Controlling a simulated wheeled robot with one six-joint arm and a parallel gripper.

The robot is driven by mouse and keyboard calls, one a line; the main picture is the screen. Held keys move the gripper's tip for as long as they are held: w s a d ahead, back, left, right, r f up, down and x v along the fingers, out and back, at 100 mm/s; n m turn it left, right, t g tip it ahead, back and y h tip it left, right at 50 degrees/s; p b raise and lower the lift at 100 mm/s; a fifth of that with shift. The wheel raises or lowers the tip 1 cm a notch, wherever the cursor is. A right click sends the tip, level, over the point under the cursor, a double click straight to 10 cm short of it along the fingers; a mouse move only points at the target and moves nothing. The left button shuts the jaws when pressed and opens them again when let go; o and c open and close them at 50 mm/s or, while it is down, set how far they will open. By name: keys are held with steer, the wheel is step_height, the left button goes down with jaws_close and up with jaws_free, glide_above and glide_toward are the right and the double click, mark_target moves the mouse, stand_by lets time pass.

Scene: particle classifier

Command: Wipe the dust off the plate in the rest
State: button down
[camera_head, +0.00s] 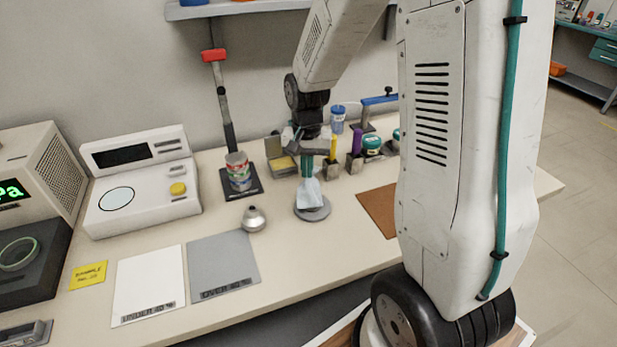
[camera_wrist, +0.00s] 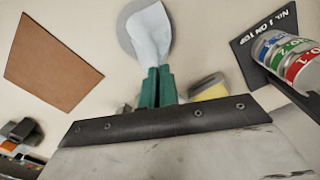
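My gripper (camera_head: 308,168) has its green fingers close together, pinching a pale blue-white wipe (camera_head: 309,192). The wipe hangs down over a round grey disc (camera_head: 325,213) on the bench. In the wrist view the fingers (camera_wrist: 157,72) meet at the wipe (camera_wrist: 149,35), which covers much of the grey disc (camera_wrist: 124,30). I cannot tell whether the wipe touches the disc. The disc is probably the plate or its rest; no dust can be made out.
A silver knobbed weight-like object (camera_head: 254,219) stands left of the disc. White (camera_head: 149,280) and grey (camera_head: 222,262) mats lie front left. A can stack (camera_head: 238,172) on a black stand is behind left. Holders (camera_head: 331,169) stand behind right. A brown mat (camera_head: 378,210) lies right.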

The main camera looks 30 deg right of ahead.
steer(key=shift+d+r, duration=0.1)
steer(key=shift+r, duration=1.9)
